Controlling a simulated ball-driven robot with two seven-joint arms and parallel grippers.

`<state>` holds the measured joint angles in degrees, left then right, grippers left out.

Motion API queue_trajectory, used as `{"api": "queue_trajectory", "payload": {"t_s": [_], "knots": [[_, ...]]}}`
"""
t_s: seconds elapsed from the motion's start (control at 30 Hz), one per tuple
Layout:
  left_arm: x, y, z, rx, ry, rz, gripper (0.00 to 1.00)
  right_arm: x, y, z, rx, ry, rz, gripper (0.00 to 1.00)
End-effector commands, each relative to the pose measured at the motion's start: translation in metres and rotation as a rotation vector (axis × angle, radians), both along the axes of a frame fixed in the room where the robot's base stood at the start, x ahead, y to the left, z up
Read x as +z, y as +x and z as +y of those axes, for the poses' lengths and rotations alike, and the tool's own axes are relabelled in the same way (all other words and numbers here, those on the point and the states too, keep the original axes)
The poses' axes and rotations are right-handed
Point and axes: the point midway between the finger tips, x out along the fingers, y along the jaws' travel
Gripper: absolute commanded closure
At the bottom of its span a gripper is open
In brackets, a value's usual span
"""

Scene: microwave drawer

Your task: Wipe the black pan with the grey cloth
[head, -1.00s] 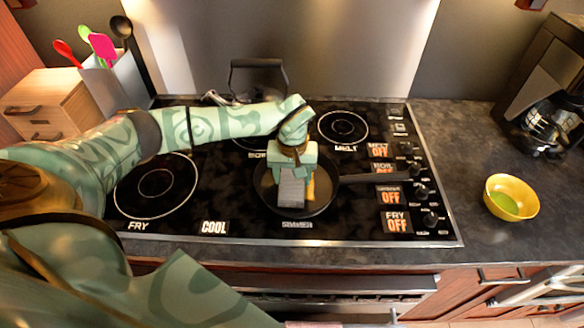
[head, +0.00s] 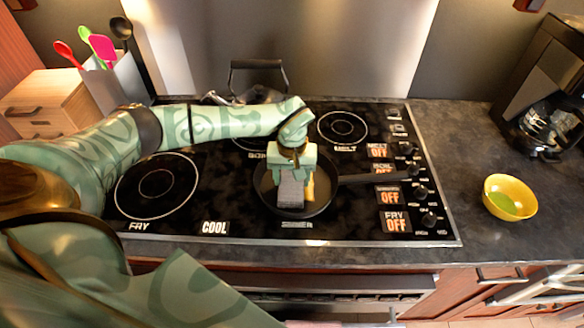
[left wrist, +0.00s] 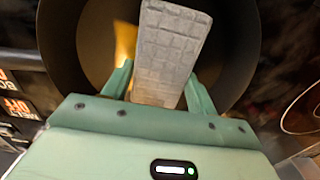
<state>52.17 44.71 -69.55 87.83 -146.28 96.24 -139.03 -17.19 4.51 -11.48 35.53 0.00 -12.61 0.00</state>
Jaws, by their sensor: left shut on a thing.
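The black pan (head: 325,199) sits on the stove's front right burner, its handle pointing right. It also fills the upper part of the left wrist view (left wrist: 62,45). My left gripper (head: 291,172) is over the pan and pointing down into it. In the left wrist view its fingers (left wrist: 160,92) are shut on the grey cloth (left wrist: 172,50), a quilted grey block. The cloth (head: 290,192) is inside the pan; whether it presses on the bottom is hard to tell. My right gripper is not in view.
A kettle (head: 258,80) stands at the back of the stove. A yellow bowl (head: 510,197) is on the right counter, before a coffee maker (head: 550,120). A utensil holder (head: 118,85) and wooden drawer box (head: 45,105) are at the back left. The front left burner (head: 155,187) is clear.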

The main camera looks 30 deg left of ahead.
Motion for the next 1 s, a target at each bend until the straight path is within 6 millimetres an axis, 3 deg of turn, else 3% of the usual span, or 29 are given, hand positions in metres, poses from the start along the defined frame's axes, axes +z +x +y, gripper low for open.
{"api": "queue_trajectory", "payload": {"t_s": [0.57, 1.0], "knots": [[-0.005, 0.022, 0.014, 0.002, 0.001, 0.002, 0.83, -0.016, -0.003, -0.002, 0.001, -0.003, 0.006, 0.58], [0.000, -0.001, 0.001, -0.001, 0.001, 0.005, 0.83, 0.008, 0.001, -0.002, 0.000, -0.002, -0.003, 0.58]]}}
